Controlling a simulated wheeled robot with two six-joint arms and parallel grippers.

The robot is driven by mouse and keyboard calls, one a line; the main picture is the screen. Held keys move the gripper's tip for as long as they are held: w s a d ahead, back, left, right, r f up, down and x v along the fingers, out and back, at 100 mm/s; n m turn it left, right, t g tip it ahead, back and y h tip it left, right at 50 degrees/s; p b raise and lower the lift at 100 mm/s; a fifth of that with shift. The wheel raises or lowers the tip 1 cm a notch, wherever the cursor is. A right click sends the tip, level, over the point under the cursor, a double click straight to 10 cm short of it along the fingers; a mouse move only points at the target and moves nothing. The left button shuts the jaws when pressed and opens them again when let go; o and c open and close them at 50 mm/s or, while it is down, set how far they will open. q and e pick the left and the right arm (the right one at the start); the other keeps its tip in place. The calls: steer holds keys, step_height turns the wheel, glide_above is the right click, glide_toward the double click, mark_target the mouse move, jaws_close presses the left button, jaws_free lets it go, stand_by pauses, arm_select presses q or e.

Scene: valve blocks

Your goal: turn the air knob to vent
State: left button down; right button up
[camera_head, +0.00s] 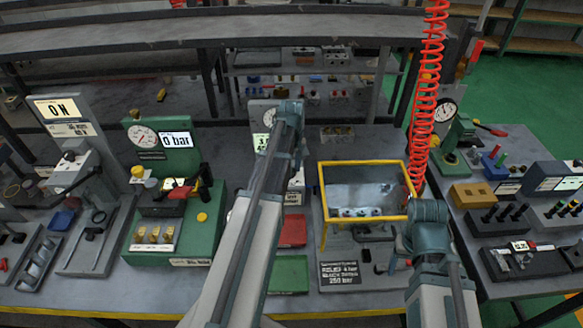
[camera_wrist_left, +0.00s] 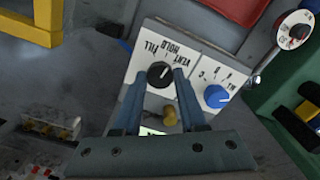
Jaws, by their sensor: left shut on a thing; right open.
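In the left wrist view, the black air knob (camera_wrist_left: 160,75) sits on a white panel (camera_wrist_left: 191,63) lettered FILL, HOLD and VENT. Its pale pointer mark slants up and right, toward the HOLD and VENT lettering; I cannot tell which exactly. My left gripper (camera_wrist_left: 161,77) has its two fingers on either side of the knob and is shut on it. In the head view my left arm hides the knob and the left fingertips. My right gripper (camera_head: 406,246) is open, low beside the yellow-framed bin, partly hidden by its own arm.
A blue knob (camera_wrist_left: 216,96) is right of the black knob on the same panel, and a brass fitting (camera_wrist_left: 170,115) is below it. A yellow-framed bin (camera_head: 365,162) stands right of my left arm. A red coiled hose (camera_head: 427,90) hangs behind it. A green gauge block (camera_head: 205,225) stands left.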

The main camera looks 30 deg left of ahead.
mark_target(292, 170)
arm_select(q)
steer(key=m, duration=0.6)
steer(key=shift+m, duration=0.4)
stand_by(0.4)
steer(key=shift+c, duration=2.3)
jaws_free()
step_height(292, 170, up, 14)
steer(key=p, duration=1.3)
steer(key=shift+p, duration=0.4)
steer(key=shift+f, duration=0.15)
